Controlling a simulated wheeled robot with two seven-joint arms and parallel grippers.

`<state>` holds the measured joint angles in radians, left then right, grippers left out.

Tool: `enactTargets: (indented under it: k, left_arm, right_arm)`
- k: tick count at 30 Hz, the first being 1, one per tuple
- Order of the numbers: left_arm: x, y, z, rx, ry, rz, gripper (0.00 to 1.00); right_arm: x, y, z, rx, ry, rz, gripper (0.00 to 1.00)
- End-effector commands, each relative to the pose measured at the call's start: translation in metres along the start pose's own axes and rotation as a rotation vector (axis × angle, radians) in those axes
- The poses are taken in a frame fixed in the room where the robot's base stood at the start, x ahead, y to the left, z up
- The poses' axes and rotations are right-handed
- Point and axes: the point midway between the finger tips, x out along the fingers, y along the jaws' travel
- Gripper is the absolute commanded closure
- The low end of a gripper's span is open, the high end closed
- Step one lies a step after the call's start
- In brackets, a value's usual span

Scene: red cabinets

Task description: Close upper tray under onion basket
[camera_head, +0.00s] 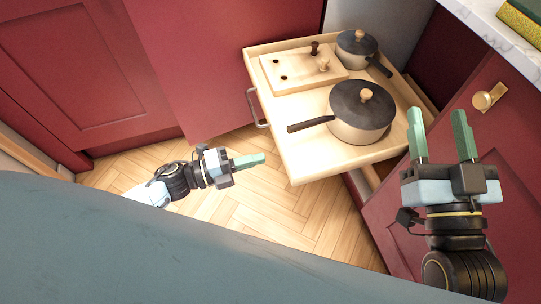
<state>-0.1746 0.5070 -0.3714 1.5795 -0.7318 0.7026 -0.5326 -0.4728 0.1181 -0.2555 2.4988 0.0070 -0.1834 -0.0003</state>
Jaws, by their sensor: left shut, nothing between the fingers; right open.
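A light wooden tray (315,160) is pulled out of the red cabinets, and its metal handle (257,108) is on its left front side. Two lidded pots stand on it, a large one (362,112) and a small one (357,49), beside a wooden block with pegs (300,68). Part of another wooden tray or runner (366,184) shows below its right side. My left gripper (262,159) is shut and empty, left of the tray's near corner and apart from the handle. My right gripper (439,137) is open and empty, right of the tray. No onion basket can be made out.
A red cabinet door with a round brass knob (489,97) is at the right, close to my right gripper. A pale countertop (500,22) with a yellow-green object (522,18) is at the top right. Wooden floor (290,215) is open below the tray.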

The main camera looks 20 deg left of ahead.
Motion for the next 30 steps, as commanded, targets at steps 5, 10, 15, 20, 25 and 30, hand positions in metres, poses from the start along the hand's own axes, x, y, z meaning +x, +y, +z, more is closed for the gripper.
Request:
enactTargets:
  k: [5, 10, 15, 20, 25, 30]
  left_arm:
    - [0.022, 0.001, 0.0, 0.0, 0.0, -0.002, 1.0]
    - [0.037, 0.001, 0.0, 0.001, 0.0, -0.001, 1.0]
    - [0.043, 0.0, 0.0, -0.001, -0.001, -0.001, 1.0]
    - [0.044, -0.001, 0.0, -0.001, -0.001, -0.001, 1.0]
    - [0.044, -0.001, 0.0, -0.001, -0.002, -0.001, 1.0]
    - [0.047, -0.001, 0.002, -0.002, -0.016, -0.001, 1.0]
  right_arm:
    - [-0.002, -0.005, -0.023, 0.008, 0.15, -0.011, 0.49]
    - [-0.004, -0.006, -0.032, 0.01, 0.231, -0.014, 0.49]
    - [-0.005, -0.006, -0.036, 0.011, 0.26, -0.014, 0.49]
    - [-0.005, -0.006, -0.037, 0.011, 0.261, -0.014, 0.49]
    - [-0.005, -0.006, -0.036, 0.011, 0.26, -0.014, 0.49]
    - [-0.004, -0.006, -0.036, 0.011, 0.251, -0.014, 0.49]
